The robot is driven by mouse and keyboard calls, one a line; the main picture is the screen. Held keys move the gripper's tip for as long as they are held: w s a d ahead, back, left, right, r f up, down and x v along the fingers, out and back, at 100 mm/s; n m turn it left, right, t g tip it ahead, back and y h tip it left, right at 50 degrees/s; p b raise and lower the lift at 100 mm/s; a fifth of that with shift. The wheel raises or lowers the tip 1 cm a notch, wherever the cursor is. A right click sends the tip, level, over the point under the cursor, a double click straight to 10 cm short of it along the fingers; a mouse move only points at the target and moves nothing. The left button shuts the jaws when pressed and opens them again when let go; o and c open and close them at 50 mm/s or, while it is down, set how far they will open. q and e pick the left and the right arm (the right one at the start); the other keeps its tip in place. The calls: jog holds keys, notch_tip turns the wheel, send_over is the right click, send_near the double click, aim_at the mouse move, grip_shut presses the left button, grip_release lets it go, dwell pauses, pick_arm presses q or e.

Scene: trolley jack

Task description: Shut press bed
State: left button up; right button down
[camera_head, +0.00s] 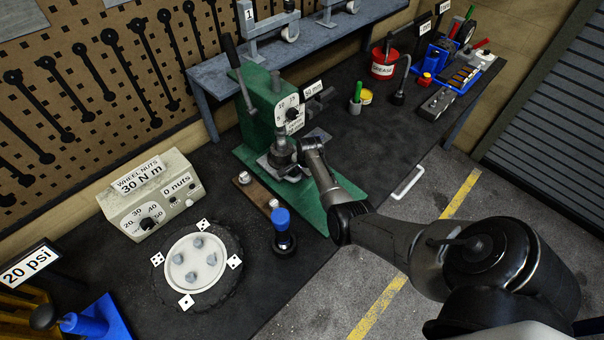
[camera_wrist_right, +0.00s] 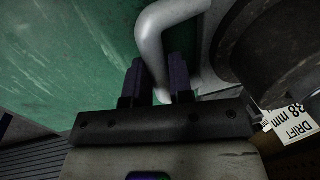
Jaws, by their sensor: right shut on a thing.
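The green press (camera_head: 262,115) stands at the back of the bench on a green base plate (camera_head: 317,213), with a grey bed (camera_head: 268,162) low at its front. My right gripper (camera_head: 303,150) reaches in at the bed's right side. In the right wrist view, my right gripper (camera_wrist_right: 160,75) is shut on a bent light-grey handle (camera_wrist_right: 152,38), with one dark finger on each side of it. The handle runs beside a dark round part (camera_wrist_right: 270,50) over the green surface. My arm and gripper hide the handle in the head view. My left gripper is not in view.
A wooden block with metal pieces (camera_head: 252,191) and a blue-topped tool (camera_head: 283,230) stand in front of the press. A wheel (camera_head: 195,262) lies to the left. A red grease tub (camera_head: 383,63) stands behind right.

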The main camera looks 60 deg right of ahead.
jog(key=c, duration=1.4)
grip_release()
jog(key=shift+f, duration=0.1)
jog(key=o, duration=0.3)
jog(key=shift+w, duration=0.25)
jog(key=shift+o, duration=0.4)
jog(key=shift+s, duration=0.1)
jog(key=shift+r, duration=0.2)
jog(key=shift+r, duration=0.25)
notch_tip(320, 180, up, 13)
jog(key=s+p, duration=0.1)
jog(key=s, duration=0.1)
jog(key=shift+s+a+p, duration=0.3)
jog(key=shift+a, duration=0.05)
